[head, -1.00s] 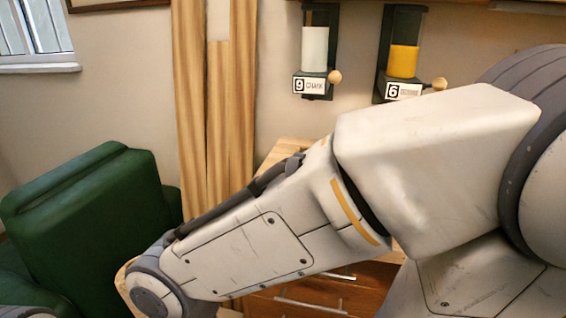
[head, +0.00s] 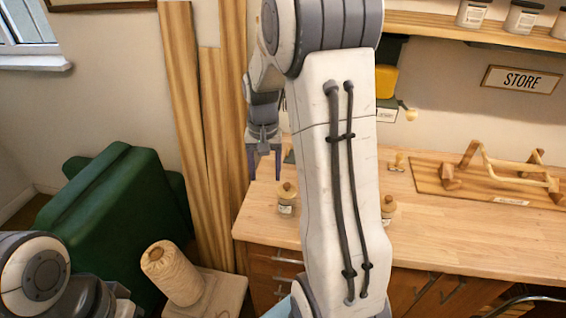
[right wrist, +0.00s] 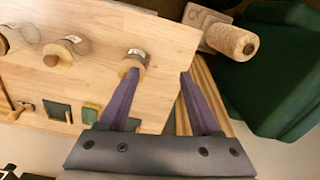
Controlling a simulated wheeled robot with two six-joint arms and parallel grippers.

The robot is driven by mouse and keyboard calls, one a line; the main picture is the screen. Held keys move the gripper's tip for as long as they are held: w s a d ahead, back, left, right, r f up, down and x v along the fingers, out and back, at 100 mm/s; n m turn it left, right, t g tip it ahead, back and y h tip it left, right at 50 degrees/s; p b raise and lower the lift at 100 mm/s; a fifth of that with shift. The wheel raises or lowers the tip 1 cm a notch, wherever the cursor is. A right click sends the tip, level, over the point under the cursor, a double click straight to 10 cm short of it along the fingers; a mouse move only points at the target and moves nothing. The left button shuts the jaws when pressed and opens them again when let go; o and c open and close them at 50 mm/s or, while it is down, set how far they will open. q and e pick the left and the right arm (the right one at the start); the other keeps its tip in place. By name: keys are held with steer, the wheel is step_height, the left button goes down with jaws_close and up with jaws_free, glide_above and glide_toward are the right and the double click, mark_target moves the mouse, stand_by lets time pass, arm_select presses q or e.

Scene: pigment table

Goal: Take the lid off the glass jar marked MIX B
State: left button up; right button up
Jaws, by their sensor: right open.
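A small glass jar (head: 286,207) with a round wooden lid (head: 287,188) stands near the left end of the worktop. A second similar jar (head: 388,211) is partly hidden behind my right arm. Their labels are too small to read, so I cannot tell which is MIX B. My right gripper (head: 265,178) is open and empty, left of the first jar and above it in the picture, fingers pointing down. In the right wrist view, a wooden lid (right wrist: 131,66) shows by the left fingertip, not between the fingers. Another lidded jar (right wrist: 62,53) stands farther left. My left gripper is out of view.
The wooden worktop (head: 450,235) is mostly clear in front. A wooden rack (head: 500,165) stands right of the jars. A thread spool (head: 172,273) and a green armchair (head: 125,220) are at lower left. Planks (head: 205,150) lean on the wall, left of the worktop.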

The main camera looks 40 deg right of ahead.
steer(key=d+r+m+p, duration=0.2)
steer(key=d, duration=0.5)
steer(key=p, duration=0.1)
glide_above(287, 184)
steer(key=f, duration=0.4)
steer(key=shift+s+a+f, duration=0.1)
steer(key=shift+s+f, duration=0.05)
steer(key=shift+s, duration=0.2)
steer(key=shift+f, duration=0.25)
steer(key=shift+w+f+p, duration=0.1)
steer(key=shift+f+p, duration=0.55)
steer(key=shift+p, duration=0.15)
step_height(287, 184, down, 3)
steer(key=shift+w+f+p, duration=0.15)
steer(key=shift+p, duration=0.55)
steer(key=shift+f, duration=0.35)
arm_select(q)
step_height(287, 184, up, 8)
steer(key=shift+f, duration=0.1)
arm_select(e)
steer(key=shift+c, duration=0.2)
jaws_close()
